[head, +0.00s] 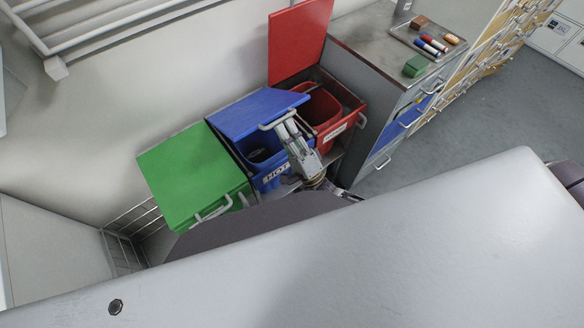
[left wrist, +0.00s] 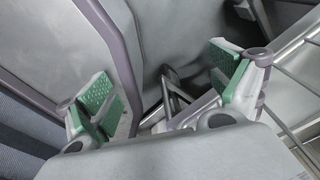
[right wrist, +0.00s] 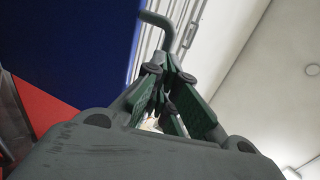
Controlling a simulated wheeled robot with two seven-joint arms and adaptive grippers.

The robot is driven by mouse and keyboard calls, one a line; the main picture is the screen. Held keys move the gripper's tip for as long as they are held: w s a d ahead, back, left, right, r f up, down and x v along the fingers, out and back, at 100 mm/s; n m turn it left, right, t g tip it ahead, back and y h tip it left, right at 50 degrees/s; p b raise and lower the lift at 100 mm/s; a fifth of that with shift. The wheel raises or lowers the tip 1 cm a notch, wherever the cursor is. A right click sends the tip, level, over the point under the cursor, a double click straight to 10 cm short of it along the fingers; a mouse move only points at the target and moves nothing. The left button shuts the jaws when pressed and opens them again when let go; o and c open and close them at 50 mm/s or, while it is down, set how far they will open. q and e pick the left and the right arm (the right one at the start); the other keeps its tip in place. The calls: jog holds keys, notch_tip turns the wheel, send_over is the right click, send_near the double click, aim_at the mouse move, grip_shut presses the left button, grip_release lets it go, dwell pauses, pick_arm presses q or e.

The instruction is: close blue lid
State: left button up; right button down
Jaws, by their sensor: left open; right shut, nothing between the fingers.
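The blue lid (head: 254,112) is partly open, tilted up over the blue bin (head: 268,177) labelled HOT. A gap shows the dark inside of the bin. The lid has a pale handle (head: 277,121) on its front edge. My right gripper (head: 287,130) is shut and empty, close under that handle; I cannot tell whether it touches. In the right wrist view the blue lid (right wrist: 75,50) fills the upper left and its handle (right wrist: 162,25) lies just beyond my shut fingers (right wrist: 165,95). My left gripper (left wrist: 165,90) is open and empty, seen only in the left wrist view.
The green bin's lid (head: 192,174) is shut, on the left. The red bin (head: 330,114) on the right has its red lid (head: 299,40) standing open. A metal cabinet (head: 375,55) with markers and blocks on top stands further right. A wire rack (head: 132,228) is at left.

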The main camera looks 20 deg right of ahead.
aim_at(286, 116)
jog(key=shift+h, duration=0.3)
jog(key=shift+w+d+r+p, duration=0.15)
jog(key=shift+w+r+p, duration=0.55)
jog(key=shift+r+p, duration=0.15)
jog(key=shift+w+d+r+p, duration=0.15)
jog(key=shift+w+r+p, duration=0.55)
jog(key=shift+r, duration=0.2)
jog(key=shift+g, duration=0.6)
jog(key=w+r+p, duration=0.2)
jog(key=r+p, duration=0.1)
jog(key=w+a+r+p, duration=0.1)
jog(key=shift+r, duration=0.25)
pick_arm(q)
jog(key=s+d+r, duration=0.2)
jog(key=d+r, duration=0.2)
jog(key=r, duration=0.3)
jog(key=shift+s+d+r+g+p, duration=0.15)
jog(key=shift+d+r+g+p, duration=0.15)
jog(key=shift+r+p, duration=0.1)
pick_arm(e)
jog(key=shift+x, duration=0.95)
jog(key=shift+s+r, duration=0.1)
jog(key=shift+r, duration=0.05)
